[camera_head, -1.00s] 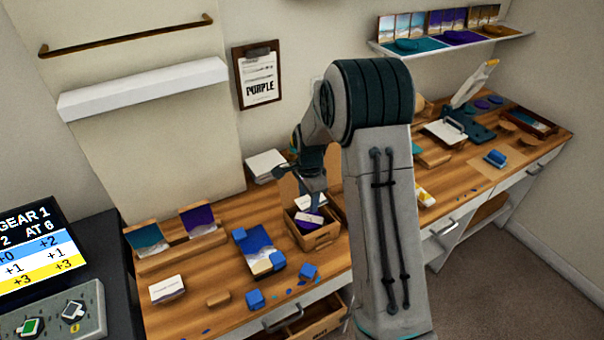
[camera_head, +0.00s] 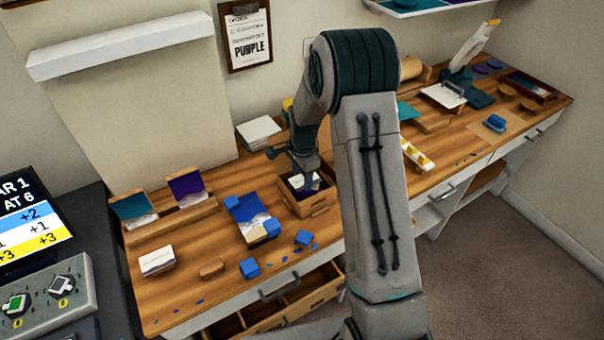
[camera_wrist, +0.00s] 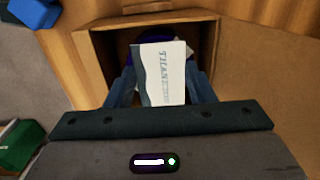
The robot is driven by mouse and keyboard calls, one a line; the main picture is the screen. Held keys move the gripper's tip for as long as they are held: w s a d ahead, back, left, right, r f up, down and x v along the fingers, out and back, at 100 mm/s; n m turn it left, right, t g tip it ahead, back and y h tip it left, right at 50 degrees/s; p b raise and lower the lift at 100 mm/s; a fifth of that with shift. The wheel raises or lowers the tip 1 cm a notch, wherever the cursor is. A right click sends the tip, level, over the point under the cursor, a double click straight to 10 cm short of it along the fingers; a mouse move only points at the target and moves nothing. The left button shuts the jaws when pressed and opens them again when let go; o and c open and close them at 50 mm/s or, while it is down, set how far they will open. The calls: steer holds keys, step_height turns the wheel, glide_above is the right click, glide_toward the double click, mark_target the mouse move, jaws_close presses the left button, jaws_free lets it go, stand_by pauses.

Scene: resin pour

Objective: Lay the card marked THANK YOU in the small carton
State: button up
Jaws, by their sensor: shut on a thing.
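The card marked THANK YOU (camera_wrist: 165,75) is white with a dark strip along one side. My gripper (camera_wrist: 160,88) is shut on it, with a blue finger on each side. The card is at the mouth of the small brown carton (camera_head: 309,208), partly inside its walls. The carton also shows around the card in the wrist view (camera_wrist: 95,55). Something dark purple (camera_wrist: 150,34) lies in the carton beyond the card. In the head view my gripper (camera_head: 303,180) is right above the carton, and my arm hides part of it. Whether the card touches the carton floor cannot be told.
Blue blocks (camera_head: 249,268) and a blue-and-white picture panel (camera_head: 246,218) lie left of the carton. A card stack (camera_head: 157,261) lies farther left. A white stack (camera_head: 259,131) stands behind. An open drawer (camera_head: 290,308) juts out below the front edge.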

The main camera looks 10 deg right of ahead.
steer(key=shift+f, duration=0.45)
steer(key=o, duration=0.8)
steer(key=shift+r, duration=0.15)
steer(key=shift+r+p, duration=2.15)
steer(key=shift+r, duration=1.75)
